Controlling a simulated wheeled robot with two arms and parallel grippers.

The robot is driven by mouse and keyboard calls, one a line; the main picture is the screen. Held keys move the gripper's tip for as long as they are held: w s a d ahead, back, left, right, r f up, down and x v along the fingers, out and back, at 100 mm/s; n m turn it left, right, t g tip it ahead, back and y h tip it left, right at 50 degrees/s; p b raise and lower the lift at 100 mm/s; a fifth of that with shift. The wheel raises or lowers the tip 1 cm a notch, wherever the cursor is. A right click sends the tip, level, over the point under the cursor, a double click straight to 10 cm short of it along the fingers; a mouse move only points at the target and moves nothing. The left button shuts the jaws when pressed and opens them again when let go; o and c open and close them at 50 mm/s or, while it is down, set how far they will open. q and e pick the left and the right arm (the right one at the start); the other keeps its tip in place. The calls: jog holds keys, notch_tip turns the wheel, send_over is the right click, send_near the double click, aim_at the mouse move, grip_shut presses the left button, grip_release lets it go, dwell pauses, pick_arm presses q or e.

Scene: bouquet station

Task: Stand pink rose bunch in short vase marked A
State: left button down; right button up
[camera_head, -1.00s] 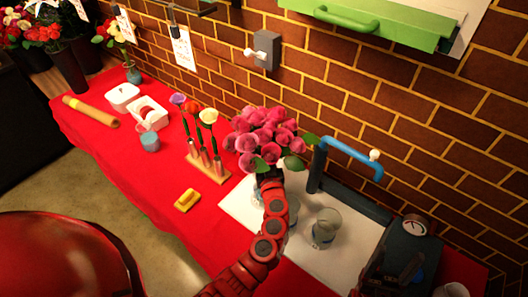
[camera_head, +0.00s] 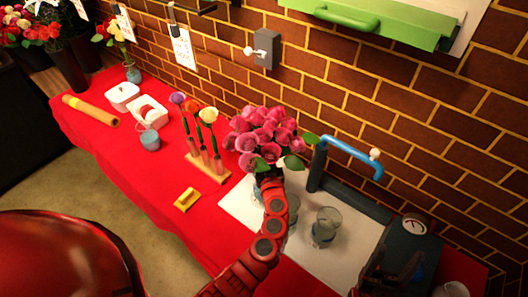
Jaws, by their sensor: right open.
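The pink rose bunch (camera_head: 262,135) is upright, its blooms in front of the brick wall. My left arm reaches up to it from below. My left gripper (camera_head: 268,176) is just under the blooms, mostly hidden by its own wrist and the flowers; its fingers and the stems cannot be made out. A clear short glass vase (camera_head: 325,226) stands on the white mat (camera_head: 347,248). Another glass vase (camera_head: 292,207) is partly hidden behind my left wrist. I cannot read a letter A on either. My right gripper (camera_head: 392,274) is open and empty at the lower right.
A blue faucet-like pipe (camera_head: 350,152) rises right of the roses. A dark scale-like box (camera_head: 412,240) stands near my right gripper. A wooden rack (camera_head: 209,168) with single flowers and a yellow block (camera_head: 187,199) lie left. The red cloth (camera_head: 130,170) has free room.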

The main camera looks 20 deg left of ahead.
pick_arm(q)
jog(key=shift+f, duration=0.35)
dwell(0.4)
jog(key=c, duration=0.5)
grip_release()
jog(key=shift+c, duration=0.2)
